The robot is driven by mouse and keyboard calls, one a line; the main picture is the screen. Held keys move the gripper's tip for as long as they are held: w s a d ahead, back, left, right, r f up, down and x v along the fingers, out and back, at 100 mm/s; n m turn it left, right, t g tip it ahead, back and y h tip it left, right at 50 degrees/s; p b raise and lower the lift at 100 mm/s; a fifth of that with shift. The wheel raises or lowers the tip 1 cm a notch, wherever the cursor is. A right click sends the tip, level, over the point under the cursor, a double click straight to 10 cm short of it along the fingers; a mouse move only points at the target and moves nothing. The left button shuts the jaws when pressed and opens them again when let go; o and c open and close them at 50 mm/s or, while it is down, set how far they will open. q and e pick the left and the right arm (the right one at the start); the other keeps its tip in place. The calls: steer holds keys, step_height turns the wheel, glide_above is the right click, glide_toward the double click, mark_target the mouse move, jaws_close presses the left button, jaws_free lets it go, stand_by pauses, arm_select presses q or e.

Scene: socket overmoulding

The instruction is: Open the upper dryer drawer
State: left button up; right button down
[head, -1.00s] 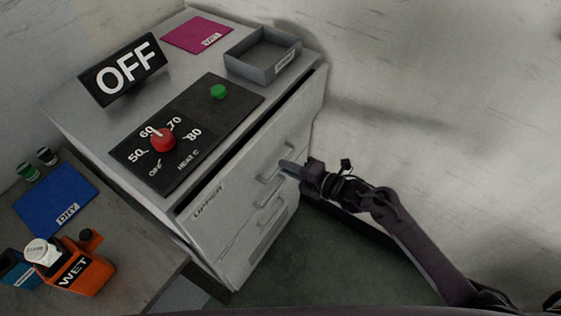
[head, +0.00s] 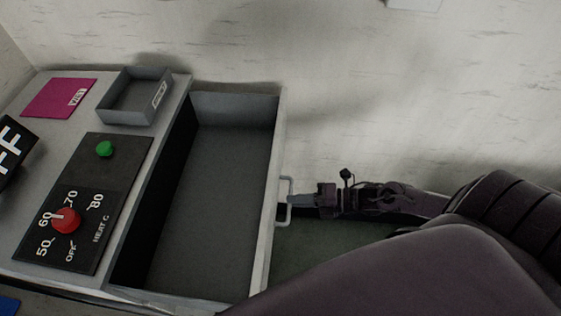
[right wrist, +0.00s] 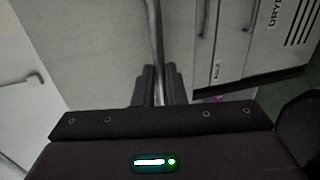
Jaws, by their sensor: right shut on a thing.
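The upper dryer drawer (head: 208,205) stands pulled out from the dryer (head: 72,138) in the head view, and its inside looks empty. Its bar handle (head: 288,203) is on the front face, at the right. My right gripper (head: 294,200) is at this handle, with its fingers shut on it. In the right wrist view the handle bar (right wrist: 154,40) runs down between the two fingers (right wrist: 158,88). My left gripper is not in view.
On the dryer top are a control panel with a red knob (head: 66,221) and green button (head: 104,149), a grey tray (head: 118,112), a magenta mat (head: 55,98) and a black sign (head: 8,160). A pale wall stands behind.

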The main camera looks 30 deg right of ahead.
steer(key=shift+s+d, duration=0.15)
steer(key=shift+d, duration=0.15)
steer(key=c, duration=1.5)
jaws_free()
steer(key=v, duration=0.7)
steer(key=shift+s+d, duration=0.25)
steer(key=shift+d, duration=0.1)
